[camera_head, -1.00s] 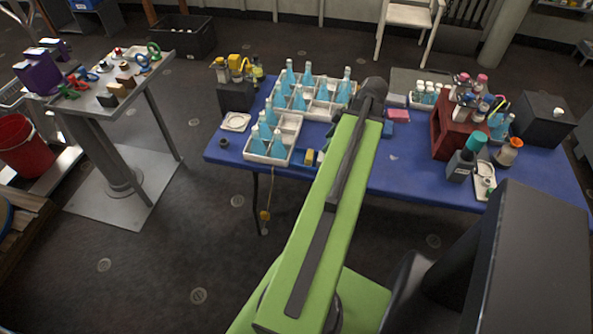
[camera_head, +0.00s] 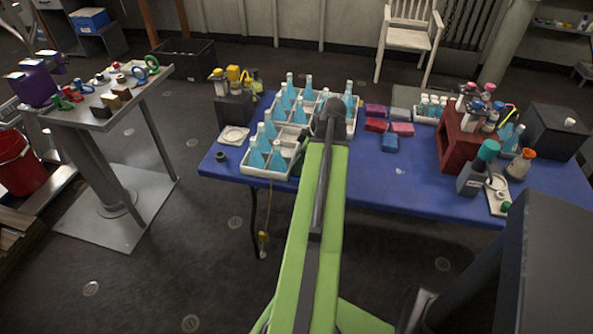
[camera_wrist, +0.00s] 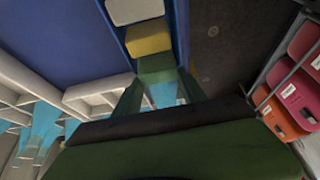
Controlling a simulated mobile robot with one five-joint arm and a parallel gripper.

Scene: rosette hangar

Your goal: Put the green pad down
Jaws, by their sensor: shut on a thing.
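The green pad (camera_wrist: 157,68) is between the fingertips of my gripper (camera_wrist: 160,78) in the wrist view, and the gripper is shut on it. The pad lies in line with a yellow pad (camera_wrist: 148,40) and a whitish pad (camera_wrist: 135,11), within a narrow blue holder (camera_wrist: 183,30) at the table's edge. I cannot tell whether the green pad rests on the holder's floor or hangs just above it.
A white divided tray (camera_head: 268,172) with blue bottles stands on the blue table (camera_head: 420,195). A dark red rack (camera_head: 462,150) stands at right. Coloured bins (camera_wrist: 285,118) show beyond dark floor in the wrist view.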

